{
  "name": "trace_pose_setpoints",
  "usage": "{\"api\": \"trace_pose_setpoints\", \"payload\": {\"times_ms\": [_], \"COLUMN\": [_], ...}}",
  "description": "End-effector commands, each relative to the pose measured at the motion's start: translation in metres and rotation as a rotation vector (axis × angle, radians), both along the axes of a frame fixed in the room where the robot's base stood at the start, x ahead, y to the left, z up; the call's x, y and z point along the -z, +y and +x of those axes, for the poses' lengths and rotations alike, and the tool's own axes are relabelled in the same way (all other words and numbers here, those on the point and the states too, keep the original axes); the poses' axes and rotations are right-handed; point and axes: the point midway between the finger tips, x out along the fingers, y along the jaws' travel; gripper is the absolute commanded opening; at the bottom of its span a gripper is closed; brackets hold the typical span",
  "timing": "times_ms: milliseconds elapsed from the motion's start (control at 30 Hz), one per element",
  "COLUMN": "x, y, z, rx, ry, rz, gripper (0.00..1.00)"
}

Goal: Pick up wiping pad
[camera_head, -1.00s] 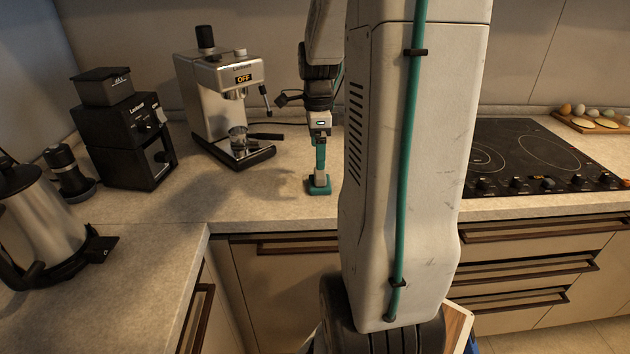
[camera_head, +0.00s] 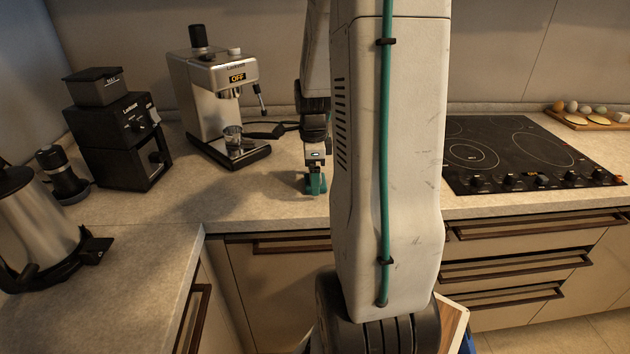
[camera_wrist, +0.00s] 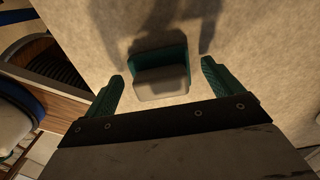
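The wiping pad (camera_wrist: 162,82) has a teal base and a pale grey block-like handle. It rests on the counter near the front edge. My gripper (camera_wrist: 163,72) is open in the wrist view, with one teal finger on each side of the pad and visible gaps between. In the head view, my gripper (camera_head: 316,180) points down over the pad's spot, left of my arm link. The pad there is hard to tell from the teal fingers.
An espresso machine (camera_head: 213,95) stands behind and left on the counter (camera_head: 240,205). A black grinder (camera_head: 118,130) and a kettle (camera_head: 40,235) are farther left. A black cooktop (camera_head: 520,150) and a board with eggs (camera_head: 585,117) are right.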

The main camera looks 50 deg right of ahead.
Motion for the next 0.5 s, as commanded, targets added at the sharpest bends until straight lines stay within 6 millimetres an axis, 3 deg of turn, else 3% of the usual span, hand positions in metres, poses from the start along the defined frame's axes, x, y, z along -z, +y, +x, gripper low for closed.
{"api": "trace_pose_setpoints", "payload": {"times_ms": [33, 133, 167, 500], "x": [-0.0001, -0.0002, -0.0002, -0.0021], "y": [-0.0001, 0.0, 0.0, -0.0001], "z": [0.0, 0.0, 0.0, 0.0002], "rx": [0.0, 0.0, 0.0, 0.0], "ry": [0.0, 0.0, 0.0, -0.001], "rz": [0.0, 0.0, 0.0, -0.001], "gripper": [0.77, 0.49, 0.45, 0.41]}}
